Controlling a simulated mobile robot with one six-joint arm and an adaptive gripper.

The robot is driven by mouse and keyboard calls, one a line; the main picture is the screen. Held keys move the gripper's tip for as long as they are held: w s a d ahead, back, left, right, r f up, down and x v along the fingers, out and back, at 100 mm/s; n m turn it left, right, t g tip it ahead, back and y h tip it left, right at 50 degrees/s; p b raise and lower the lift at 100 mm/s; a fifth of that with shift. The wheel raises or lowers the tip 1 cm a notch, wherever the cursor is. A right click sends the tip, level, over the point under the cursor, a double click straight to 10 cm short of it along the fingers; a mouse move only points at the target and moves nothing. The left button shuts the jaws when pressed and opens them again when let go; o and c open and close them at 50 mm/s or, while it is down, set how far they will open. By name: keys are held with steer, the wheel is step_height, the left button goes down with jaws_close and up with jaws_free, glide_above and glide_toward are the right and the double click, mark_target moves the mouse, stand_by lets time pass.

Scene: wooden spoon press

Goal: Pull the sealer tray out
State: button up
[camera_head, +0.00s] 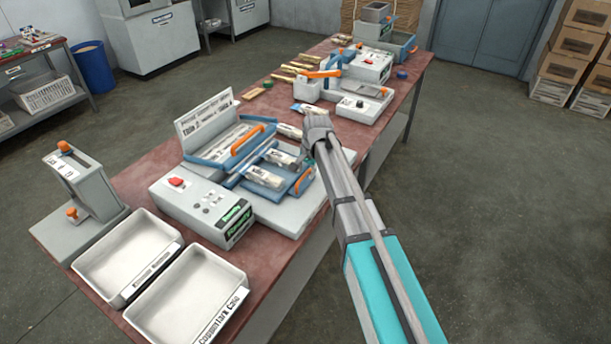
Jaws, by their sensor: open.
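The sealer (200,205) is a pale grey machine with a control box, a raised sign and an orange-handled upper bar (246,139). The blue sealer tray (262,192) sits at its front right, partly under the upper part, with pale packets lying in it. The tray has an orange handle (304,182) at its right end. My gripper (303,160) is open, pointing down just above and behind that handle, near the tray's far right corner. It looks empty and apart from the handle, though the arm hides part of the fingers and the exact gap is unclear.
Two white bins (128,252) and a grey stand with orange knobs (82,185) stand at the table's near left end. Another machine with an orange lever (322,74) and several packets are farther along the table (268,109).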

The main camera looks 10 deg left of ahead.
steer(key=shift+f, duration=0.25)
jaws_close()
stand_by(0.3)
